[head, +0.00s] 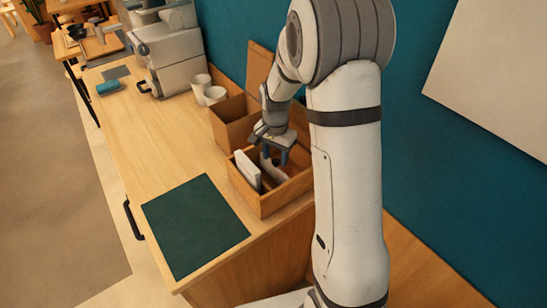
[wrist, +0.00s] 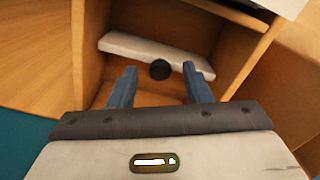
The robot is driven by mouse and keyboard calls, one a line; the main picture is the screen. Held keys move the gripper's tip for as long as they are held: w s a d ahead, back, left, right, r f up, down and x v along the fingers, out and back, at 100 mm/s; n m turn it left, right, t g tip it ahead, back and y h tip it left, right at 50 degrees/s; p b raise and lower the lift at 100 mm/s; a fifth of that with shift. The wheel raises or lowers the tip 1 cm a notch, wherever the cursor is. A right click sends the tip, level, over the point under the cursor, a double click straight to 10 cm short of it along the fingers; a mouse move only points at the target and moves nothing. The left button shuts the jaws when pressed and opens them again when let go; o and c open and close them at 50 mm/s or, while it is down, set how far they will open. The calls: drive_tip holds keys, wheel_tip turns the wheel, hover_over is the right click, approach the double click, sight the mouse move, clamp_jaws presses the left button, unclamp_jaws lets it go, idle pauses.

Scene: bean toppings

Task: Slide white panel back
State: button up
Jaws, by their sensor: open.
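A white panel (head: 247,170) stands upright in the front compartment of the wooden organizer (head: 262,206). In the wrist view a white panel (wrist: 140,46) lies across the compartment beyond my fingertips, with a round black knob (wrist: 160,69) on its near side. My gripper (head: 272,155) points down into the organizer. In the wrist view my gripper (wrist: 160,75) has its two blue fingers apart, one on each side of the knob. Nothing is clearly held. I cannot tell whether the right finger touches the panel. A second pale piece (head: 272,169) shows below the fingers.
Taller wooden compartments (head: 229,127) stand behind, beside white cups (head: 214,95) and a coffee machine (head: 168,52). A dark green mat (head: 196,224) lies on the counter in front. The teal wall (head: 420,150) is close on the right. The organizer's side walls (wrist: 91,45) flank my fingers.

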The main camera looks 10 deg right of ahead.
wheel_tip(320, 180, up, 7)
drive_tip(key=shift+r+b, duration=0.1)
drive_tip(key=shift+b, duration=0.3)
